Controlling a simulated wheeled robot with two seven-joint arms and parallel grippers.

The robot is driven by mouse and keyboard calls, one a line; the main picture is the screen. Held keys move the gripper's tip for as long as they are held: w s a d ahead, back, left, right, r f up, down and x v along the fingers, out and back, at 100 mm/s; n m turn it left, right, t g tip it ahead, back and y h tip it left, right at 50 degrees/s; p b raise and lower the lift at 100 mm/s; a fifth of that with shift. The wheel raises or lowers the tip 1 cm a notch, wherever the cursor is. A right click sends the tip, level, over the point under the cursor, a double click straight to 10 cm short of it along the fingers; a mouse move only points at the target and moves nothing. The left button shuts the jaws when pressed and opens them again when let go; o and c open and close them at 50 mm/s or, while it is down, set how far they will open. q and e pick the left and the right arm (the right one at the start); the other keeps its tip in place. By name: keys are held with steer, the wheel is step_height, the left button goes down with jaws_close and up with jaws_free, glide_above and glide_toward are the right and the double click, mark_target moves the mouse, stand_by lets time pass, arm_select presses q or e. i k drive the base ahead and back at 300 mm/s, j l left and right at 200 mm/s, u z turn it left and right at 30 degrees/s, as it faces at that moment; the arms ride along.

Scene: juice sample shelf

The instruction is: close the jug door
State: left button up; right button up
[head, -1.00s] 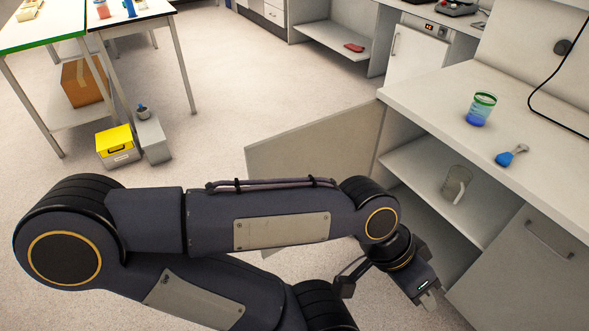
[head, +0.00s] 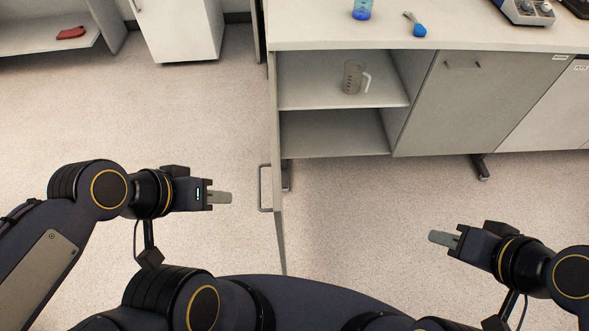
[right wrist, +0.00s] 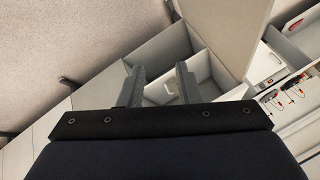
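The jug door (head: 277,170) stands wide open and shows nearly edge-on in the head view. Its bar handle (head: 264,188) is on the left face. The clear jug (head: 352,77) stands upright on the upper shelf of the open cabinet compartment. My left gripper (head: 228,197) is left of the door, apart from the handle and pointing toward it; its fingers overlap, so its opening is unclear. My right gripper (head: 436,238) is to the right of the door, over the floor. The right wrist view shows its fingers (right wrist: 161,83) apart and empty.
The counter (head: 315,33) above the compartment holds a blue cup (head: 362,9) and a blue-ended tool (head: 415,25). A closed cabinet door (head: 475,105) is right of the compartment. The floor (head: 340,215) between my grippers is clear beyond the jug door.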

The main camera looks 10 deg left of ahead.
mark_target(277, 187)
steer(key=k+j, duration=0.1)
steer(key=j, duration=0.55)
steer(key=k+j, duration=0.15)
steer(key=j, duration=0.15)
steer(key=i+j+z, duration=0.15)
steer(key=j, duration=0.25)
